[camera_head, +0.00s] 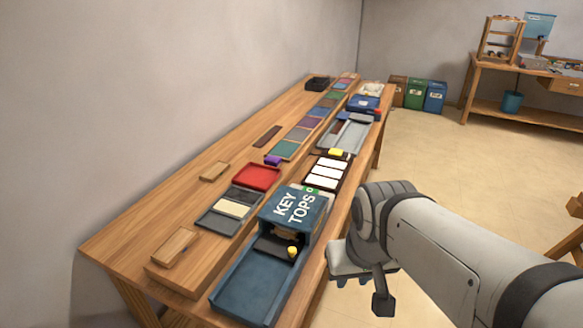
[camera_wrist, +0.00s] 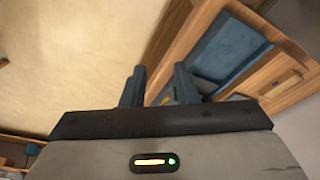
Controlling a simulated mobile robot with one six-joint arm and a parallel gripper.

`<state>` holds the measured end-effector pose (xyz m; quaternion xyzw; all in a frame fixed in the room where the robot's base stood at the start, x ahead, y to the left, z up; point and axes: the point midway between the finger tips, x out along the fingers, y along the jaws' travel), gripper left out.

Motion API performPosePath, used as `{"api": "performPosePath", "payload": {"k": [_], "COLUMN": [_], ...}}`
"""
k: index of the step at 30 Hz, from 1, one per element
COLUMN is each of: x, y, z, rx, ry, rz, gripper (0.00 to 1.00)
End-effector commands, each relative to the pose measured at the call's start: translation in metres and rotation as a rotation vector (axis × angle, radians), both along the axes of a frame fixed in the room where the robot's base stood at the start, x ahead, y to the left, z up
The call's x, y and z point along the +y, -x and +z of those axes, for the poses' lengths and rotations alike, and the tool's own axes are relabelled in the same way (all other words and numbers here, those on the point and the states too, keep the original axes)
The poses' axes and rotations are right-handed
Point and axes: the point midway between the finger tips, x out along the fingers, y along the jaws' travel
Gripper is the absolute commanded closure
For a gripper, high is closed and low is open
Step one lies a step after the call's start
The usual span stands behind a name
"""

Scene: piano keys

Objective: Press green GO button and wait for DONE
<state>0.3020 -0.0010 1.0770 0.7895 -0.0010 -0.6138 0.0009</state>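A blue box lettered KEY TOPS (camera_head: 298,208) stands at the near right of the long bench. A small green patch (camera_head: 313,191) shows behind its right top edge; I cannot read it or tell whether it is the GO button. No DONE sign is readable. My gripper (camera_wrist: 158,88) is open and empty, with its two dark fingers apart in the wrist view. In the head view it hangs off the bench's right edge, to the right of the box and not touching it.
A blue open tray (camera_head: 250,288) with a yellow knob (camera_head: 292,251) above it fronts the box. A red tray (camera_head: 257,177), white key tops (camera_head: 327,173) and a grey tray (camera_head: 348,134) lie farther back. The floor (camera_head: 440,150) right of the bench is clear.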

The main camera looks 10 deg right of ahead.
Motion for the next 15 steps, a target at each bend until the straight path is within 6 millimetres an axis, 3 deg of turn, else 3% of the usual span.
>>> {"api": "performPosePath", "payload": {"k": [9,15], "x": [0.0000,0.0000], "y": [0.0000,0.0000], "z": [0.0000,0.0000], "rx": [0.000,0.000], "ry": [0.000,0.000], "rz": [0.000,0.000], "gripper": [0.99,1.00]}}
